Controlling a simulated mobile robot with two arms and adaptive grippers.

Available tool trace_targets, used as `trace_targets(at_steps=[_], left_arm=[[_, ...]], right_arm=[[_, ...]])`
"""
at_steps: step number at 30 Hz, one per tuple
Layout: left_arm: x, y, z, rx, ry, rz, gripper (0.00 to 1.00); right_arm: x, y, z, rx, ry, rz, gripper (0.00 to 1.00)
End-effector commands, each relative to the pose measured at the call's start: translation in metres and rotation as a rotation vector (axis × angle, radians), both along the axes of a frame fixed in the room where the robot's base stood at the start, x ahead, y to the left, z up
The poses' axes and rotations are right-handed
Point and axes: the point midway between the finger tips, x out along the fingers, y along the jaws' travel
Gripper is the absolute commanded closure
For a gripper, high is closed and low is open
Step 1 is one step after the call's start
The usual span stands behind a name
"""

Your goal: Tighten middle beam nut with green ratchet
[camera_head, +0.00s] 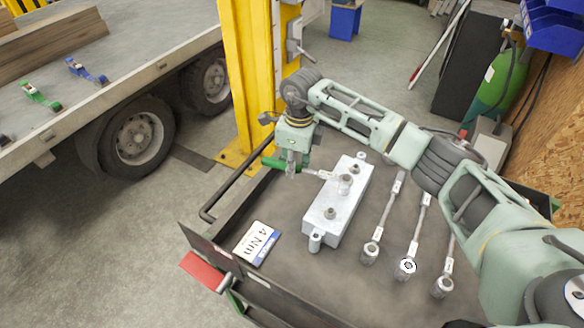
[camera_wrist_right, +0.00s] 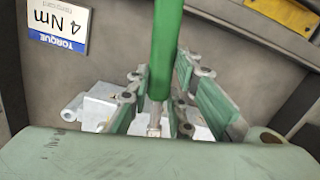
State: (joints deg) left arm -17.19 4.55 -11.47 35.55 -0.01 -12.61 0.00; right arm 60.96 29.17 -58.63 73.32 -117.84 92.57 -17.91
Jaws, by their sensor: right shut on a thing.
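My right gripper (camera_head: 291,164) is shut on the green ratchet (camera_head: 271,162) near its handle, above the cart's far left part. The ratchet's metal shaft reaches right, with its head (camera_head: 345,183) at a nut position on the grey metal beam (camera_head: 318,222). I cannot tell whether the head is seated on that nut. Another nut (camera_head: 330,212) stands bare nearer the front of the beam. In the right wrist view the green handle (camera_wrist_right: 165,45) runs down between the fingers (camera_wrist_right: 163,102), and part of the beam (camera_wrist_right: 95,107) shows behind them. My left gripper is not in view.
The dark cart top (camera_head: 290,293) holds a torque card reading 4 Nm (camera_head: 257,243) and several tools with sockets (camera_head: 407,268) right of the beam. A yellow post (camera_head: 247,75) stands behind the cart. A trailer (camera_head: 100,90) is at left.

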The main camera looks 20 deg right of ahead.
Motion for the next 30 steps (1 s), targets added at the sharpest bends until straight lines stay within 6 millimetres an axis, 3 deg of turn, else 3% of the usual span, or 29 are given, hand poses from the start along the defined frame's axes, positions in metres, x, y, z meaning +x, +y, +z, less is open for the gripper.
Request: trace_targets(at_steps=[30], left_arm=[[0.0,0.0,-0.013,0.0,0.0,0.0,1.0]], right_arm=[[0.026,-0.025,0.001,0.0,-0.004,-0.251,1.0]])
